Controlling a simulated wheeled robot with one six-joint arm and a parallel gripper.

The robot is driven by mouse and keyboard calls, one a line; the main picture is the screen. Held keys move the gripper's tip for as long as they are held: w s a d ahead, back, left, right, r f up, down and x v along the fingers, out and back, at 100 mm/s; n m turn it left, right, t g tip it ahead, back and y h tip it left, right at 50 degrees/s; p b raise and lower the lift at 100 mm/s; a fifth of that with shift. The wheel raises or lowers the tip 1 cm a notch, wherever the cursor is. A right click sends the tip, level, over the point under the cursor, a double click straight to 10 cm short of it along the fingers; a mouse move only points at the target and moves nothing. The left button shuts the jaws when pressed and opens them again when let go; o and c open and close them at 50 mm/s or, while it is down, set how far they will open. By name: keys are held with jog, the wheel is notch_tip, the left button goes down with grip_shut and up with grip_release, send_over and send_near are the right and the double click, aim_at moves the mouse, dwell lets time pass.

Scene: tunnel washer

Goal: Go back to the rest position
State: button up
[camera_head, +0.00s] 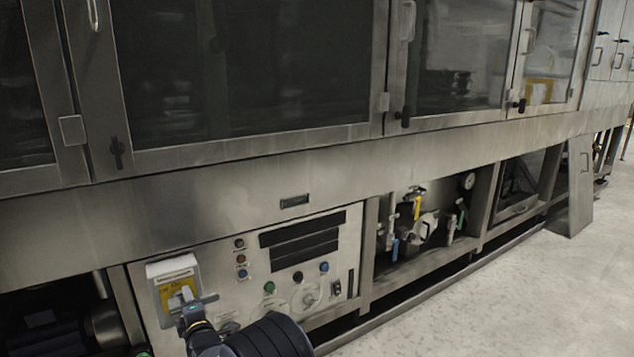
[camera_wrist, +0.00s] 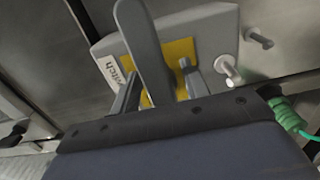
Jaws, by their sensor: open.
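A grey switch box (camera_head: 172,268) with a yellow plate is mounted at the left of the control panel, low on the washer. In the wrist view its yellow plate (camera_wrist: 178,54) carries a grey handle (camera_wrist: 140,42), with part of the word "switch" beside it. My gripper (camera_head: 188,302) is right in front of the switch box. In the wrist view my gripper (camera_wrist: 158,84) is open, with one finger on each side of the handle's lower part. I cannot tell whether the fingers touch the handle. My gripper covers the lower part of the yellow plate.
The control panel (camera_head: 228,262) has several knobs and buttons right of my gripper. A recess with pipes and valves (camera_head: 425,226) lies further right. Glass doors (camera_head: 245,65) run above. An open metal flap (camera_head: 580,187) stands at far right. The floor (camera_head: 520,300) at lower right is clear.

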jog(key=p+v, duration=0.2)
jog(key=v, duration=0.7)
jog(key=b+x, duration=0.2)
jog(key=x, duration=0.8)
jog(key=shift+w+f+b, duration=0.1)
jog(key=shift+b, duration=0.2)
jog(key=m, duration=0.3)
jog(key=m+b, duration=0.1)
jog(key=shift+s+f+m, duration=0.2)
jog(key=shift+f+m, duration=0.1)
jog(key=shift+f, duration=0.1)
